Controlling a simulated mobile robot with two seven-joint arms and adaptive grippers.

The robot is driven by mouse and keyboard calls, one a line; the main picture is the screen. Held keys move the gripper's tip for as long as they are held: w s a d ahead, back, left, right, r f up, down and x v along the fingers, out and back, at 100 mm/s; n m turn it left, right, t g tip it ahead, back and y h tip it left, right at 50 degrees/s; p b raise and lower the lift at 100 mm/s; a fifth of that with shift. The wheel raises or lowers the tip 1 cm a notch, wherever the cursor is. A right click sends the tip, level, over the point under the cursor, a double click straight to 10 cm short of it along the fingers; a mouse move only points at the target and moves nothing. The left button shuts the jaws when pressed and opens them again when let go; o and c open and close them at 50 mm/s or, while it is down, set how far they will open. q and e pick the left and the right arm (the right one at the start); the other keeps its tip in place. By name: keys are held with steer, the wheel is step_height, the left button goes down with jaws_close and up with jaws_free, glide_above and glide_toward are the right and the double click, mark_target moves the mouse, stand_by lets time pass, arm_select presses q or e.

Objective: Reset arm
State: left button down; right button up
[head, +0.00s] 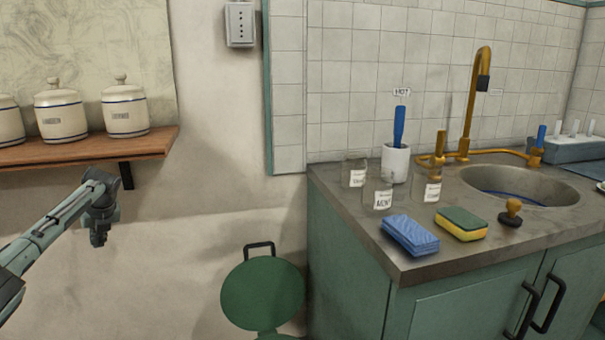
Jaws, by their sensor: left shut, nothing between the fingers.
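My left arm comes in from the left edge, and its gripper (98,236) points down at the arm's end. The gripper is shut and empty. It hangs in free air in front of the bare wall, below and in front of the wooden shelf (70,152). It appears apart from everything around it. My right gripper does not show in the head view.
White jars (126,108) stand on the shelf.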

arm_select(q)
steer(key=s+a+n, duration=0.1)
steer(key=s+a, duration=0.3)
steer(key=a, duration=0.3)
steer(key=s+d+f+n, duration=0.3)
steer(key=s+f, duration=0.3)
steer(key=f, duration=0.4)
steer(key=s+d+f+n, duration=0.3)
steer(key=s+f+n, duration=0.15)
steer(key=f, duration=0.55)
steer(key=s+d+f+n, duration=0.3)
steer(key=s+f, duration=0.3)
steer(key=f, duration=0.4)
steer(key=s+f+n, duration=0.3)
steer(key=s+n, duration=0.1)
steer(key=s, duration=0.5)
steer(key=s+d+f+n, duration=0.15)
steer(key=s+n, duration=0.25)
steer(key=s, duration=0.5)
steer(key=s+f+n, duration=0.3)
steer(key=s, duration=0.5)
steer(key=s+d+f+n+h, duration=0.1)
steer(key=d+f+h, duration=0.1)
steer(key=d, duration=0.9)
steer(key=s+d+f+n+g+h, duration=0.1)
steer(key=d+f, duration=0.4)
steer(key=d, duration=0.6)
steer(key=shift+s+d+n+g+h, duration=0.2)
steer(key=shift+s+n+g+h, duration=0.1)
steer(key=shift+s+n+h, duration=0.45)
